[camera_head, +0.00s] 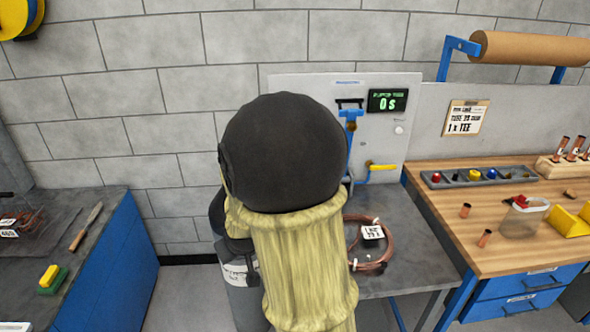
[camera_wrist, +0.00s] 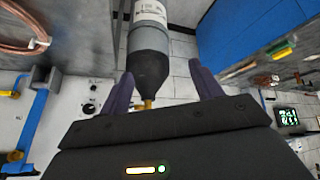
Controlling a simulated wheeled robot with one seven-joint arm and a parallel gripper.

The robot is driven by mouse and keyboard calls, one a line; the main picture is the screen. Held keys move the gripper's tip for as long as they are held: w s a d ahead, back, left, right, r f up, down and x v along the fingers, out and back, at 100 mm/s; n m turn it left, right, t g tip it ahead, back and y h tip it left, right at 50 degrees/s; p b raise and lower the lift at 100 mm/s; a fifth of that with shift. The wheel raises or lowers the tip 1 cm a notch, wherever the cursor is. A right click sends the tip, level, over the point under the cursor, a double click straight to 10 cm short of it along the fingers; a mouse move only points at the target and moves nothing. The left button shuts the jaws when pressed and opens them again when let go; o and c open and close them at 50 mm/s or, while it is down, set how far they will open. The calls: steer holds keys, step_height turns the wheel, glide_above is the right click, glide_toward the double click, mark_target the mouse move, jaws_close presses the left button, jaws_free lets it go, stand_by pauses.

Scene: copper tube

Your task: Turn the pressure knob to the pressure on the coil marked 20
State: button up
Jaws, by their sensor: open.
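In the wrist view a small black knob (camera_wrist: 89,108) sits on the pale panel, left of my gripper (camera_wrist: 161,72). It looks like the pressure knob, but its markings are too small to read. I cannot read the tag surely. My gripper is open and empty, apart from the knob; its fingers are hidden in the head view.
A grey gas cylinder (camera_wrist: 150,50) with a brass valve shows beyond and between my fingers. The panel carries a green display (camera_head: 395,100) reading 0 s, a blue fixture and a yellow handle (camera_head: 382,167).

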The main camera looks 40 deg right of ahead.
steer(key=w+d+f+n+t+h+b, duration=0.1)
steer(key=w+d+t+h+b, duration=0.2)
steer(key=d, duration=1)
steer(key=w+d+f+n+t+h+b, duration=0.1)
steer(key=w+d+t+h, duration=0.4)
steer(key=d, duration=0.9)
steer(key=w+f+b, duration=0.1)
steer(key=w+b, duration=0.1)
steer(key=w, duration=0.1)
steer(key=shift+w+n+b, duration=0.3)
steer(key=shift+w, duration=0.05)
steer(key=shift+w, duration=0.1)
steer(key=p+x, duration=0.3)
steer(key=x, duration=1.4)
steer(key=shift+d+r, duration=0.25)
steer(key=shift+r, duration=0.1)
steer(key=c, duration=1)
